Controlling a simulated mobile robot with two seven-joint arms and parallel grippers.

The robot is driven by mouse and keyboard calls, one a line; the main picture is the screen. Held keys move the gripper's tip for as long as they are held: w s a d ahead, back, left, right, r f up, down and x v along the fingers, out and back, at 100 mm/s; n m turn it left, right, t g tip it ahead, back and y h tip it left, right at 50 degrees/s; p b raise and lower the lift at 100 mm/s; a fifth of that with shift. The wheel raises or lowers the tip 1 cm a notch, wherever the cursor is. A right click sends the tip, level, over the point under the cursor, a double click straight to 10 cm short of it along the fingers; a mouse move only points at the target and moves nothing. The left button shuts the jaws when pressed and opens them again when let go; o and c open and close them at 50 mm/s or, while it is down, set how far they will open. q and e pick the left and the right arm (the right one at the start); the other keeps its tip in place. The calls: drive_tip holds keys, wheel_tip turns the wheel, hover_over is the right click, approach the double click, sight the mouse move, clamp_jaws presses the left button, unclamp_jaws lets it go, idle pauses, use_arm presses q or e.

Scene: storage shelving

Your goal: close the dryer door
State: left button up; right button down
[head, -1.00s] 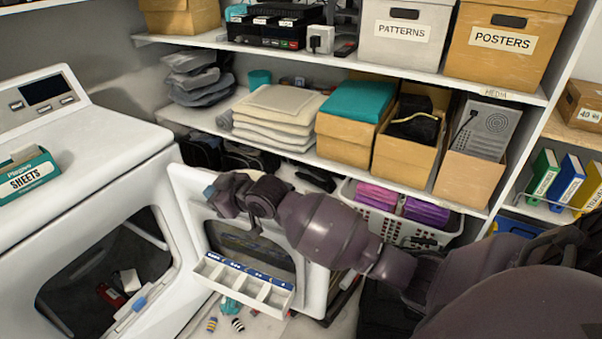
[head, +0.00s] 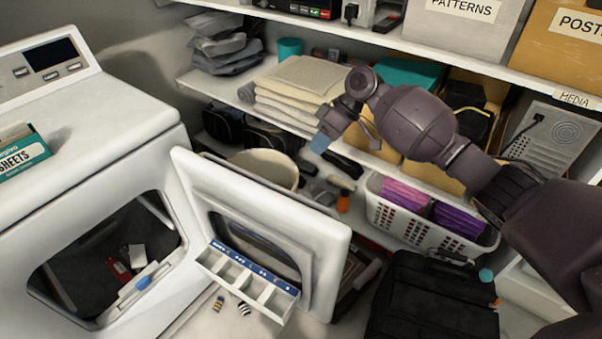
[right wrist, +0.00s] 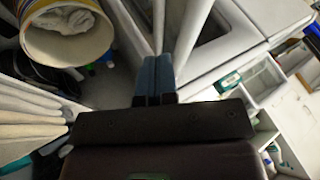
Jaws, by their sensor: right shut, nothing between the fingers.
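The white dryer (head: 95,120) stands at the left in the head view, its dark drum opening uncovered. Its white door (head: 325,240) stands wide open, swung out to the right. My right gripper (head: 320,143) is shut and empty, with blue-grey fingertips pointing down. It is above and behind the door's top edge, on the shelf side, apart from it in the picture. In the right wrist view the shut fingertips (right wrist: 158,75) point toward pale panels; I cannot tell which is the door. My left gripper is not in view.
A compartment tray (head: 245,280) is on the door's inner face. Behind the door are a bucket (head: 265,167), also in the right wrist view (right wrist: 68,32), and a laundry basket (head: 420,222). A black case (head: 430,300) stands to the right. Shelves (head: 210,82) line the back.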

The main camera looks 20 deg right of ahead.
drive_tip(key=x, duration=0.3)
drive_tip(key=s+a+x, duration=0.1)
drive_tip(key=x, duration=0.3)
drive_tip(key=s+r+x, duration=0.1)
drive_tip(key=x, duration=0.3)
drive_tip(key=shift+a, duration=0.25)
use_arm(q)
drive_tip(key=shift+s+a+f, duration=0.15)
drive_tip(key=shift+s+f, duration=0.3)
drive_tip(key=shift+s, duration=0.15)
use_arm(e)
drive_tip(key=shift+s+a+f, duration=0.15)
drive_tip(key=shift+s+a, duration=0.2)
drive_tip(key=shift+s, duration=0.05)
